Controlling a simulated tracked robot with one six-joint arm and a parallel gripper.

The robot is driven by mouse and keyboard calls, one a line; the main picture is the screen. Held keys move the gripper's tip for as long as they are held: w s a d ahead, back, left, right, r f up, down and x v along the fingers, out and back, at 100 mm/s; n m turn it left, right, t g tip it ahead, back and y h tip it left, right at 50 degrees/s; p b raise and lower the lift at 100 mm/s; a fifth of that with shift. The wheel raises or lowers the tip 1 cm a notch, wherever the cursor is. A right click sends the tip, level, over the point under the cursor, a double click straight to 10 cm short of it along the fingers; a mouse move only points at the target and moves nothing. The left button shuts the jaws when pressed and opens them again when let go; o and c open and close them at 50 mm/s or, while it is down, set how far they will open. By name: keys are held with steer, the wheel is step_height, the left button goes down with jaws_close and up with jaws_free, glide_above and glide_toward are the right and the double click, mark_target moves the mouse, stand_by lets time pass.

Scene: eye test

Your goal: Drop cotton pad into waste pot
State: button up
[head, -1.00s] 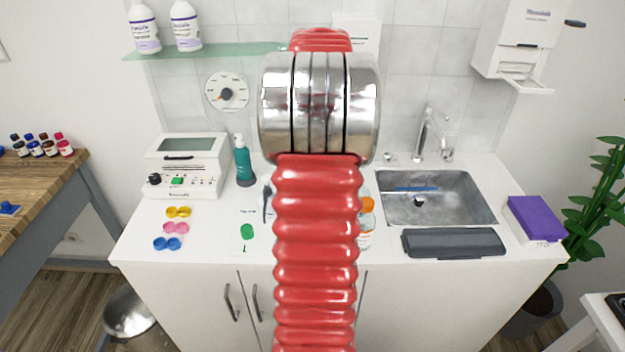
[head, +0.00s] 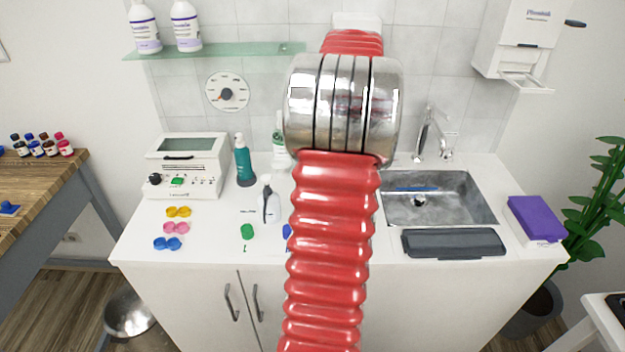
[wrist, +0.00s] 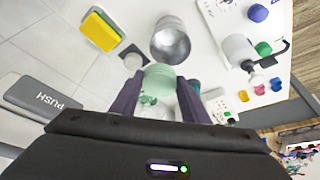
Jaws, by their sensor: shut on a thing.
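In the wrist view my gripper (wrist: 159,84) has its two dark fingers closed on a pale green, rounded piece (wrist: 158,76), which I take to be the cotton pad. Its edges are blurred against the things behind it. A shiny metal pot (wrist: 170,42), which looks like the waste pot, stands just beyond the fingertips in the picture. The held piece appears short of it; I cannot tell the height between them. In the head view my red arm hides the gripper, the pad and this pot.
A white bottle with a dark nozzle (head: 268,203), a green-labelled bottle (head: 279,143) and a teal pump bottle (head: 243,165) stand left of my arm. A sterilizer (head: 187,165) is further left, the sink (head: 440,205) right. A yellow block (wrist: 101,30) lies upper left in the wrist view.

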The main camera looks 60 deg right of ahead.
steer(key=shift+f, duration=2.3)
steer(key=o, duration=1)
steer(key=shift+o, duration=0.2)
steer(key=shift+r, duration=0.1)
steer(key=v, duration=1.3)
steer(key=shift+s+r, duration=0.2)
steer(key=shift+r, duration=0.05)
steer(key=shift+w+a, duration=0.1)
steer(key=shift+a, duration=0.05)
